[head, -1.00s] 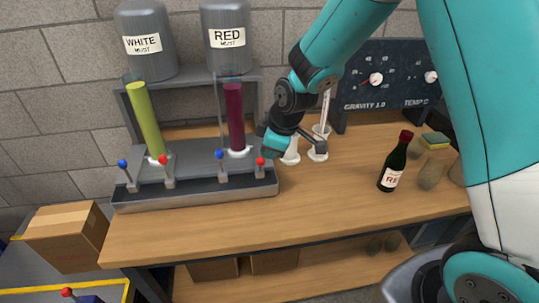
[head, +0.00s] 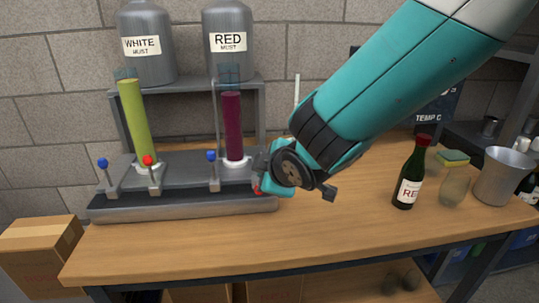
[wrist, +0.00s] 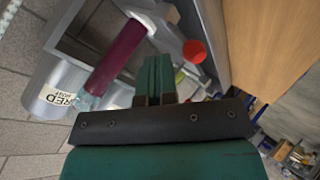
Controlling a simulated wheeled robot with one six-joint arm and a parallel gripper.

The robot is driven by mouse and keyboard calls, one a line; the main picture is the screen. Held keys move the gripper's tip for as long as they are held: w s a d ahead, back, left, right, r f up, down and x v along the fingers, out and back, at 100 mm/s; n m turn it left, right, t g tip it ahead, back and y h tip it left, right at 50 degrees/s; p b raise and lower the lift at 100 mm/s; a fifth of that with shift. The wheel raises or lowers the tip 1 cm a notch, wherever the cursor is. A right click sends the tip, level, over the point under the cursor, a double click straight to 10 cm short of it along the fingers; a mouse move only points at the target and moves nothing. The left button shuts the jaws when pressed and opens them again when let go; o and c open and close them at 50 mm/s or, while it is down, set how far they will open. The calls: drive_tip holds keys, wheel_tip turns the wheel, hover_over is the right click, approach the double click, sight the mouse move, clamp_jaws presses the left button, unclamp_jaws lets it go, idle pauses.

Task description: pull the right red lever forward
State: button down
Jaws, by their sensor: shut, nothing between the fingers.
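The right red lever's round knob (wrist: 195,51) shows in the wrist view just right of my fingertips, with a visible gap in the picture. In the head view my gripper (head: 264,176) hides most of this lever. Only a bit of red (head: 258,191) shows at the gripper's lower edge, lower than the other knobs. I cannot tell the lever's exact tilt or whether the fingers touch it. My gripper, also in the wrist view (wrist: 160,62), is shut and empty, at the right end of the grey filler.
The right blue lever (head: 211,157), left red lever (head: 148,161) and left blue lever (head: 103,164) stand along the filler. Behind are the purple tube (head: 232,125) and green tube (head: 134,120). A red-capped bottle (head: 409,178) stands right; the bench front (head: 300,235) is clear.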

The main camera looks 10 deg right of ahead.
drive_tip(key=shift+w+d+f, duration=0.1)
drive_tip(key=shift+w+f, duration=0.1)
drive_tip(key=shift+w, duration=0.5)
drive_tip(key=shift+r, duration=0.15)
drive_tip(key=d+p+v, duration=0.2)
drive_tip(key=v, duration=1)
drive_tip(key=shift+f, duration=0.2)
drive_tip(key=shift+s+d, duration=0.1)
drive_tip(key=s+d+r+m+g+p, duration=0.1)
drive_tip(key=s+r+m+g+p, duration=0.2)
drive_tip(key=s, duration=0.5)
drive_tip(key=s+d+r+m+g+y+p, duration=0.1)
drive_tip(key=s+r+m+g+p, duration=0.3)
drive_tip(key=s+g, duration=0.3)
drive_tip(key=shift+s+r+m+y, duration=0.35)
drive_tip(key=shift+s+m, duration=0.15)
drive_tip(key=shift+s, duration=0.65)
